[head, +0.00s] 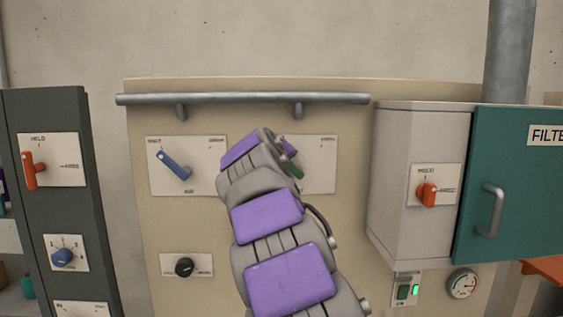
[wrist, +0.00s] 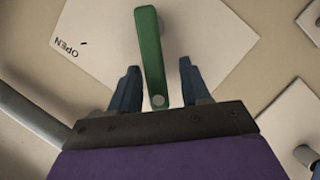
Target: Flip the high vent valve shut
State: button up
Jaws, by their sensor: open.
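A green lever handle (wrist: 152,55) stands on a white plate (wrist: 205,45) in the wrist view. The word OPEN is printed on the plate. My gripper (wrist: 159,66) is open around the lever, one finger on each side, with gaps showing on both sides. In the head view my arm covers most of this spot. Only a bit of the green lever (head: 296,171) and the right part of its plate (head: 321,165) show there. The plate's small text is too blurred to read, so I cannot confirm the valve's name.
A grey rail (head: 240,99) runs above the plates. A blue lever (head: 175,166) is to the left, with a black knob (head: 185,267) below. A cabinet with an orange handle (head: 427,194) juts out on the right. A dark panel (head: 75,110) stands at left.

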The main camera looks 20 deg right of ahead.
jog(key=b+v, duration=0.1)
jog(key=v, duration=1.6)
jog(key=shift+a+b, duration=0.15)
jog(key=shift+b, duration=0.25)
jog(key=s+d+f+m+g+y+b, duration=0.15)
jog(key=s+f, duration=0.25)
jog(key=f, duration=0.6)
jog(key=s+d+f+m+g+y+b, duration=0.1)
jog(key=s+d+f+g+b, duration=0.3)
jog(key=f, duration=0.6)
jog(key=s+d+f+m+g+y+b, duration=0.15)
jog(key=s+f, duration=0.35)
jog(key=f, duration=0.5)
jog(key=s+a+f+g+y+b, duration=0.2)
jog(key=s+a+f+g+b, duration=0.1)
jog(key=s+f, duration=1)
jog(key=s+a+f+g+y+b, duration=0.2)
jog(key=s+a+f+g+b, duration=0.2)
jog(key=s+f, duration=0.8)
notch_tip(320, 180, down, 5)
jog(key=shift+s+a+r+n, duration=0.2)
jog(key=shift+s+a+n, duration=0.2)
jog(key=shift+a, duration=0.6)
